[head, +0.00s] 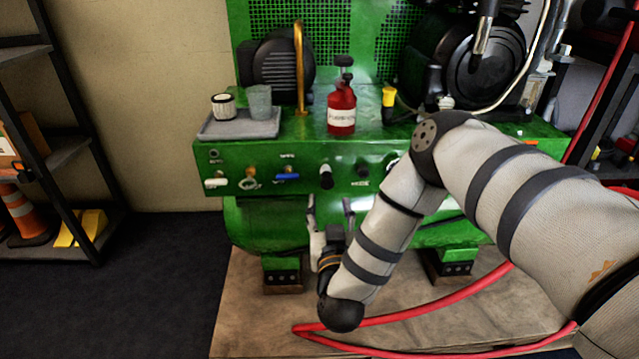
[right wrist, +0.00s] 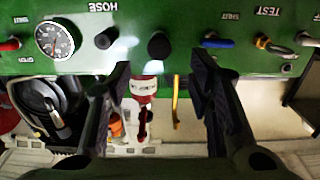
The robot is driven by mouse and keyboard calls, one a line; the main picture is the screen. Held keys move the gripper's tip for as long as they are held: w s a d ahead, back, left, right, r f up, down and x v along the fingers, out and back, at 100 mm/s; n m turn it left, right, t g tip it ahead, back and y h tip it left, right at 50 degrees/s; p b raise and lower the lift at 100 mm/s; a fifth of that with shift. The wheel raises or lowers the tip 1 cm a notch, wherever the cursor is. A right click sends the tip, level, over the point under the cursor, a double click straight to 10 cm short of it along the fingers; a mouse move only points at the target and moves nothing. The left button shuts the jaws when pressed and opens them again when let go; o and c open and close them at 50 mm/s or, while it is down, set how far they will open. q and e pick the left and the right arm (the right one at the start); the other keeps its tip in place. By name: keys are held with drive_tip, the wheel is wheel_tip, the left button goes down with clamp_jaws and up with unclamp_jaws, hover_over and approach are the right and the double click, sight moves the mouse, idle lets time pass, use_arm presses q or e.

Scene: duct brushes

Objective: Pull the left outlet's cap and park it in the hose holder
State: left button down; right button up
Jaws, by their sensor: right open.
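On the green panel's front (head: 300,160), a black cap-like knob (head: 326,175) sits left of a second black knob (head: 362,170), which has a label below it. The right wrist view, upside down, shows the first knob (right wrist: 158,46) and the second (right wrist: 106,38) beside the word HOSE. I cannot tell for sure which part is the hose holder. My right gripper (head: 331,208) is open and empty, below the first knob, fingers pointing up toward the panel. In the wrist view, this knob lies ahead between its fingertips (right wrist: 158,70), apart from both. My left gripper is not in view.
A blue-handled valve (head: 287,177) and a brass valve (head: 250,183) are left of the knobs; a gauge (right wrist: 54,40) is on the other side. A red bottle (head: 341,110) and grey tray (head: 240,130) stand above. A red hose (head: 430,308) crosses the floor board.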

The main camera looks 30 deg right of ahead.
sight(327, 185)
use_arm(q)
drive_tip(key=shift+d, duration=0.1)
use_arm(e)
drive_tip(key=shift+d, duration=0.1)
drive_tip(key=b+x, duration=0.3)
drive_tip(key=x, duration=0.4)
drive_tip(key=shift+w, duration=0.3)
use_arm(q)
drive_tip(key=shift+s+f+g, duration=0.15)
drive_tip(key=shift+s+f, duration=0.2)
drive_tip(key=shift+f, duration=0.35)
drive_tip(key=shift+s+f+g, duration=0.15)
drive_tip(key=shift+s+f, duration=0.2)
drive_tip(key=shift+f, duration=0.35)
use_arm(e)
drive_tip(key=shift+w+d, duration=0.45)
drive_tip(key=shift+w, duration=0.15)
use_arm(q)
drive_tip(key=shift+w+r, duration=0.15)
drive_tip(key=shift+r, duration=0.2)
use_arm(e)
clamp_jaws()
